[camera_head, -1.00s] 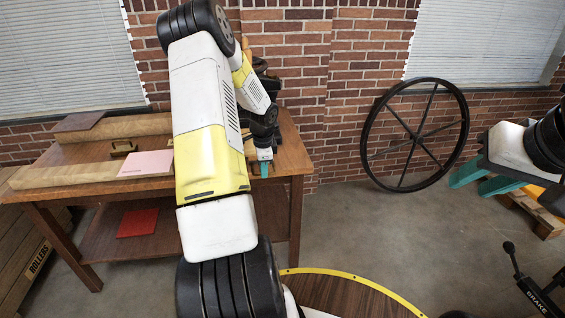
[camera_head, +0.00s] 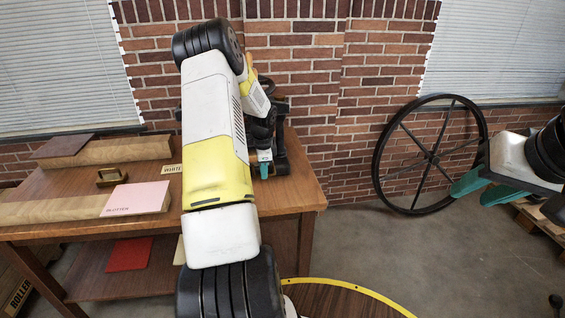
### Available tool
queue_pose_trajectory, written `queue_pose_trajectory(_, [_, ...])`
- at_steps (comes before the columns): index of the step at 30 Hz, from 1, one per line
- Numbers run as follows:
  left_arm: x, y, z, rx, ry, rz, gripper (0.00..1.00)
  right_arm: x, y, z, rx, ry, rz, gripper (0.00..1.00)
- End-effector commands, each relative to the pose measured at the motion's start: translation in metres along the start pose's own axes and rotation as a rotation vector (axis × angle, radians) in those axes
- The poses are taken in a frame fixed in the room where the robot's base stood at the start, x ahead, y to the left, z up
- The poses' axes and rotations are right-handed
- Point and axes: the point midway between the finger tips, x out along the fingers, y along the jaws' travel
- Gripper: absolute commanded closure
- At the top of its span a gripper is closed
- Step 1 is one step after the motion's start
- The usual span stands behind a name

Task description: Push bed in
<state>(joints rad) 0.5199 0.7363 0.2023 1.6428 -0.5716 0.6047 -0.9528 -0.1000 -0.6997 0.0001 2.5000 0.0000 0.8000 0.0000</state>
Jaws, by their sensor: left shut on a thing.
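A black hand press (camera_head: 281,143) stands on the wooden table, largely hidden behind my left arm. My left gripper (camera_head: 264,169) is low at the press, on its near side, with teal fingertips just above the table top. It is shut on a part there that is too small and covered to make out. The bed of the press cannot be told apart behind the arm. My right gripper (camera_head: 484,188) is at the right, its two teal fingers apart and empty, in front of the spoked wheel and away from the table.
A red sheet (camera_head: 129,254) lies on the shelf below. A large spoked wheel (camera_head: 430,155) leans on the brick wall. A yellow-rimmed round top (camera_head: 345,300) is in front.

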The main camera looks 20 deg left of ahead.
Motion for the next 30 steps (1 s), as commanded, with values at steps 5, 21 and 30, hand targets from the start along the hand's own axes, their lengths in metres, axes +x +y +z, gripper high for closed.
queue_pose_trajectory(5, [-0.0008,-0.001,0.0005,0.0,-0.001,-0.003,1.0,-0.0001,0.0,0.0,0.0,0.0,0.0,0.64])
queue_pose_trajectory(21, [-0.0007,-0.0021,0.0004,-0.001,0.001,-0.005,0.67,-0.0001,0.0,0.0,0.0,0.0,0.0,0.64])
queue_pose_trajectory(30, [-0.0098,-0.001,0.0002,-0.001,0.0,-0.003,0.67,-0.0001,0.0,0.0,0.0,0.0,0.0,0.64])
